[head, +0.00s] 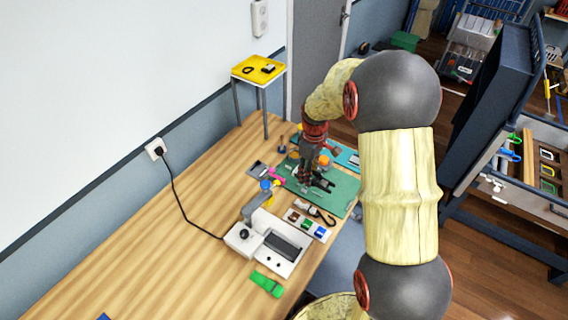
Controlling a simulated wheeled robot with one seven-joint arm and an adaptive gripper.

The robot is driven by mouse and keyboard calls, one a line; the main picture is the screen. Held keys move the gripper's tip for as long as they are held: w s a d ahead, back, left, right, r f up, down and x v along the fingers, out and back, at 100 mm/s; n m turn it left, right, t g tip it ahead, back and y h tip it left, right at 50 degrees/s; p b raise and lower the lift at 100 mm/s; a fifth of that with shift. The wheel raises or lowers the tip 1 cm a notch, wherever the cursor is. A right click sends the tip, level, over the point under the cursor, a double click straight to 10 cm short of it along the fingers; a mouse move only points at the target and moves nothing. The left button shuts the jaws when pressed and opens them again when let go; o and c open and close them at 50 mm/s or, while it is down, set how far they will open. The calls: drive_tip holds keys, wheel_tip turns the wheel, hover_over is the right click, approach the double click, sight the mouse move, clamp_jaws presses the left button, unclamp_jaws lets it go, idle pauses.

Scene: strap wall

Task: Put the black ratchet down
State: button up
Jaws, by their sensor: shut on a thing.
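My gripper (315,180) reaches down over the green mat (342,201) on the wooden table. It is shut on a dark thing, which I take to be the black ratchet. The dark fingers and the held thing blend together, so its outline and whether it touches the mat cannot be told.
A white machine (284,263) with a grey arm stands on the table, its black cord running to a wall socket (155,148). A green strap (267,284) lies in front. A yellow-topped stand (251,75) holds small dark items. Small coloured parts surround the mat. The table's left is mostly clear.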

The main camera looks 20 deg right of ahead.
drive_tip(key=w+f, duration=0.3)
drive_tip(key=w, duration=0.1)
drive_tip(key=w+f, duration=0.3)
drive_tip(key=w, duration=0.2)
drive_tip(key=w+f, duration=0.3)
drive_tip(key=w, duration=0.2)
drive_tip(key=shift+a+f+b, duration=0.1)
drive_tip(key=shift+a+b, duration=0.05)
drive_tip(key=shift+b, duration=0.2)
drive_tip(key=shift+w+f, duration=0.15)
drive_tip(key=shift+f, duration=0.8)
drive_tip(key=shift+w+f, duration=0.15)
drive_tip(key=shift+f, duration=0.8)
drive_tip(key=shift+r, duration=0.1)
drive_tip(key=shift+f+b, duration=0.4)
drive_tip(key=shift+f, duration=0.05)
drive_tip(key=shift+f, duration=0.2)
drive_tip(key=o, duration=1.2)
